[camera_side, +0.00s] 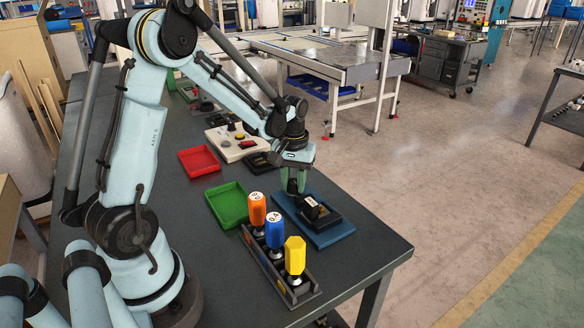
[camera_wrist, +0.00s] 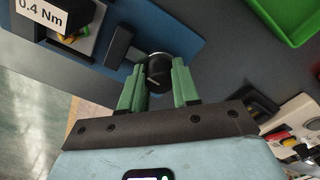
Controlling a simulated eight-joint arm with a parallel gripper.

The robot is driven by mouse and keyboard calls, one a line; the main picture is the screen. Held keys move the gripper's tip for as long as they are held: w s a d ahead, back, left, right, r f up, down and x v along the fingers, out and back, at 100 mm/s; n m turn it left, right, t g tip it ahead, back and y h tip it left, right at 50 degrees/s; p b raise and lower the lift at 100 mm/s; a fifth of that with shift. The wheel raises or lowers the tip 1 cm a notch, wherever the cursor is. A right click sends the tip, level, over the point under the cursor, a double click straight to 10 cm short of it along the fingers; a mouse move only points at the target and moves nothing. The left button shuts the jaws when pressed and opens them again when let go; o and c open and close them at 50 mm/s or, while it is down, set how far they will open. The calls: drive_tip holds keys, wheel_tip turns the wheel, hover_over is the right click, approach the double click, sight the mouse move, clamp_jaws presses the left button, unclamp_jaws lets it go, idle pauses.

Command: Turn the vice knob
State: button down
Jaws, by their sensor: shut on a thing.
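The vice (camera_side: 318,213) is a dark block with a white label on top, on a blue plate (camera_side: 338,234) in the side view. The label reads 0.4 Nm in the wrist view, where part of the vice (camera_wrist: 65,12) shows at the upper left. The vice knob (camera_wrist: 159,70) is a round black piece beside the vice, at the end of a dark bar. My gripper (camera_side: 292,187) points down at the plate's far left end. In the wrist view my gripper's (camera_wrist: 160,76) green fingers are shut on the knob, one on each side.
A rack (camera_side: 306,295) with orange, blue and yellow-handled screwdrivers stands in front of the plate. A green tray (camera_side: 225,204) and a red tray (camera_side: 199,160) lie left of it. A white panel with buttons (camera_side: 224,151) lies behind. The table's right edge is close to the plate.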

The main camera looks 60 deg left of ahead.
sight(294, 181)
drive_tip(key=shift+n, duration=0.4)
drive_tip(key=c, duration=0.8)
unclamp_jaws()
wheel_tip(294, 181, up, 12)
drive_tip(key=shift+r, duration=0.1)
drive_tip(key=s+d+m+t, duration=0.2)
drive_tip(key=d+m, duration=0.1)
drive_tip(key=d, duration=0.1)
drive_tip(key=s+d+m+t, duration=0.2)
drive_tip(key=s+d+m, duration=0.1)
drive_tip(key=d, duration=0.2)
drive_tip(key=s+d+m+t, duration=0.3)
drive_tip(key=d, duration=0.2)
